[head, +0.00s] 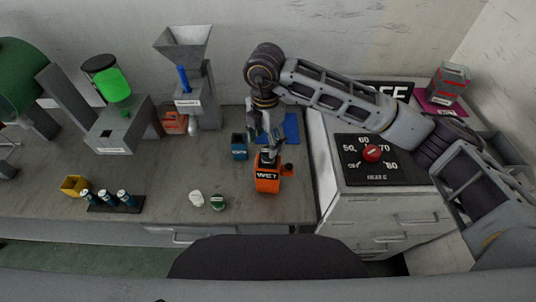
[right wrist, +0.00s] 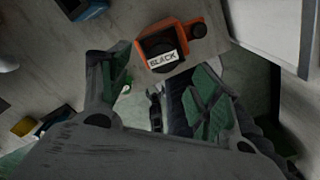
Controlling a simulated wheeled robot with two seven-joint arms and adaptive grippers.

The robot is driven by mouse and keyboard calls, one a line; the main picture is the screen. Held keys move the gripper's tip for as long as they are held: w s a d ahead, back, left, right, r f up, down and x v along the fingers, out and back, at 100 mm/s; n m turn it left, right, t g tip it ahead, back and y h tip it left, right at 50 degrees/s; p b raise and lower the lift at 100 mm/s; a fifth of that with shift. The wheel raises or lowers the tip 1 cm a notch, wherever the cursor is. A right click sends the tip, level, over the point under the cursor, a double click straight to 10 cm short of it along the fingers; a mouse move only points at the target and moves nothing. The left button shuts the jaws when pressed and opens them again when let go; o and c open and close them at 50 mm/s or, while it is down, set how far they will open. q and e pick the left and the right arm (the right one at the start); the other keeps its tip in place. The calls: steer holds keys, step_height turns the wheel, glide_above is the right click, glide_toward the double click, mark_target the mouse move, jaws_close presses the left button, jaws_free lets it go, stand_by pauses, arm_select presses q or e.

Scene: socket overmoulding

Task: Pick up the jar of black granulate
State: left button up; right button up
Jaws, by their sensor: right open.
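The jar of black granulate shows in the right wrist view as a dark round shape with a white BLACK label (right wrist: 163,61). It is at an orange unit (right wrist: 212,52) with a dark knob. In the head view this orange unit (head: 267,185) reads WET and stands near the bench's right end; the jar at its top is mostly hidden by my gripper. My right gripper (head: 265,142) hangs just above it, pointing down. In the right wrist view its green-padded fingers (right wrist: 166,72) are apart, with the label between them in the picture. I cannot tell whether they touch the jar. My left gripper is not in view.
A blue container (head: 239,147) and a blue mat (head: 288,127) are close by. A white and a green-topped item (head: 218,201) lie in front left. A hopper machine (head: 189,88) stands behind left. A dial panel (head: 378,160) is on the right cabinet. The bench's middle is clear.

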steer(key=shift+f, duration=0.15)
steer(key=shift+d+f+p, duration=0.15)
steer(key=shift+f+p, duration=0.25)
steer(key=shift+f, duration=0.4)
step_height(320, 180, down, 3)
steer(key=shift+d+r+p, duration=0.1)
steer(key=shift+r+p, duration=0.1)
steer(key=shift+p, duration=0.2)
steer(key=shift+w+f, duration=0.1)
steer(key=shift+f, duration=0.35)
steer(key=c, duration=1.1)
